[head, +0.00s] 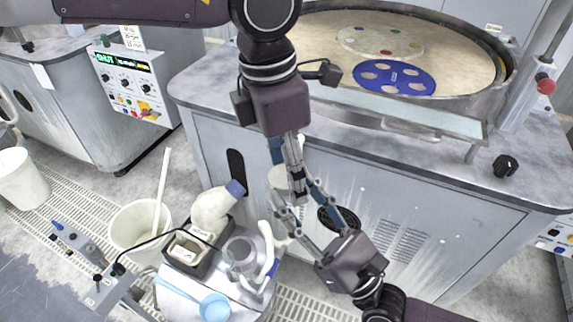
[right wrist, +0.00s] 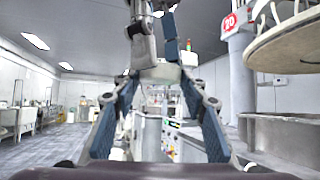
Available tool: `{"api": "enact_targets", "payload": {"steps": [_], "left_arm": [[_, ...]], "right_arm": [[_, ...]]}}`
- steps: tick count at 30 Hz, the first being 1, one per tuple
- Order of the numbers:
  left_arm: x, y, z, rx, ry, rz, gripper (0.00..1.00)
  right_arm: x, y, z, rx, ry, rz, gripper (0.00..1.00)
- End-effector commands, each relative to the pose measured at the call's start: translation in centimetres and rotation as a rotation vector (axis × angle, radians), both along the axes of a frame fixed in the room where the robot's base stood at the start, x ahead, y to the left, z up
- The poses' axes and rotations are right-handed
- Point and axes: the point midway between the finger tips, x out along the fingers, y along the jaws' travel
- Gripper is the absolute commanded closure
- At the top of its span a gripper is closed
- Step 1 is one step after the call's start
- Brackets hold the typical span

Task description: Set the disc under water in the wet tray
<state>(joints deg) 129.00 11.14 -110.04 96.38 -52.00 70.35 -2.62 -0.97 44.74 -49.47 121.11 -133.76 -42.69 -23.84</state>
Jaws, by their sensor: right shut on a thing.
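My right gripper (head: 291,191) comes up from the lower right and is shut on a pale, rounded thing (head: 281,178), perhaps the disc. It also shows in the right wrist view (right wrist: 160,73), between the fingertips. My left gripper (head: 288,178) points down from above, its fingers close to the same thing; whether they grip it is unclear. Its fingers also show at the top of the right wrist view. A dark tray (head: 183,262) with a pale insert stands on the small cart below left; I cannot tell if it is the wet tray or holds water.
A polishing machine with a round beige platen (head: 468,55) carries a blue holed plate (head: 395,90) and a pale plate (head: 352,40). The cart (head: 180,298) also bears a white bottle (head: 208,207), a metal jug (head: 240,255) and a blue ladle (head: 214,307). A white bucket (head: 128,228) stands left.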

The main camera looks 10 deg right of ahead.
Motion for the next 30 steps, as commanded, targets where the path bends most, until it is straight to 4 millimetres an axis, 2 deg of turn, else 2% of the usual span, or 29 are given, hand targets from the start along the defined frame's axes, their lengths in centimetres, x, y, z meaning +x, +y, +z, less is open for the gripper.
{"api": "enact_targets", "payload": {"steps": [2,12,13,18,30], "left_arm": [[-0.01,-0.01,0.01,0.0,0.0,0.0,0.49],[-0.06,-0.02,0.03,0.0,0.001,0.0,0.87],[-0.05,-0.04,0.05,0.0,0.001,0.0,0.87],[-0.04,-0.02,0.05,0.0,0.001,0.0,0.87],[0.0,-0.01,0.06,0.0,0.0,0.0,0.87]], "right_arm": [[-0.01,-0.01,0.05,0.001,-0.001,0.0,0.85],[0.01,-0.01,0.05,0.001,-0.001,0.0,0.85],[0.01,-0.01,0.05,0.001,-0.001,0.0,0.58],[0.01,-0.02,0.04,0.001,-0.001,0.0,0.4],[-0.54,-0.48,-0.62,-0.002,0.002,0.0,0.4]]}}
